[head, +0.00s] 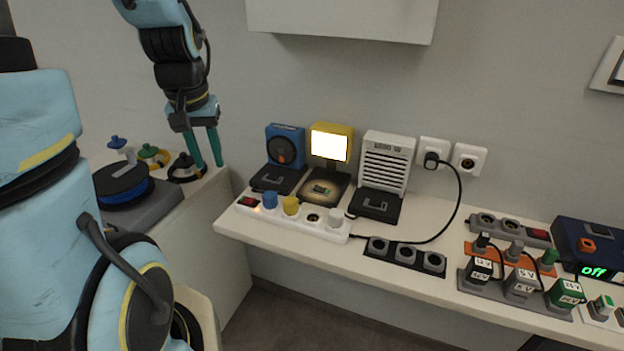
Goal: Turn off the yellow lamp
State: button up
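The yellow lamp (347,131) stands on the white shelf against the wall, and its square panel glows bright. A white power strip (258,212) lies in front of it. A yellow plug (291,205) sits in the strip between a blue plug (270,200) and an empty socket (313,217). A white plug (335,217) is at the strip's right end. A red switch (249,201) is at its left end. My gripper (209,165) hangs fingers down, left of the shelf devices and apart from the lamp and plugs. Its teal fingers are spread with nothing visible between them.
A blue fan (285,146) and a white grilled device (385,160) flank the lamp. A black plug (431,160) with a cable is in the wall socket. More adapters, a dark box reading "off" (592,248) and strips crowd the right. A white cabinet (340,20) overhangs above.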

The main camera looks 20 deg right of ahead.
jog(key=w+d+m+b, duration=0.1)
jog(key=d, duration=0.3)
jog(key=w+d+f+m+b, duration=0.1)
jog(key=d, duration=0.3)
jog(key=w+d+m+b, duration=0.1)
jog(key=d, duration=0.3)
jog(key=shift+d+f+t+h, duration=0.2)
jog(key=shift+f+t+h, duration=0.05)
jog(key=shift+t+h, duration=0.05)
jog(key=c, duration=0.5)
jog(key=s+d+m+b, duration=0.1)
jog(key=d+m+b, duration=0.1)
jog(key=d, duration=0.9)
jog(key=shift+h, duration=0.4)
jog(key=shift+d, duration=0.1)
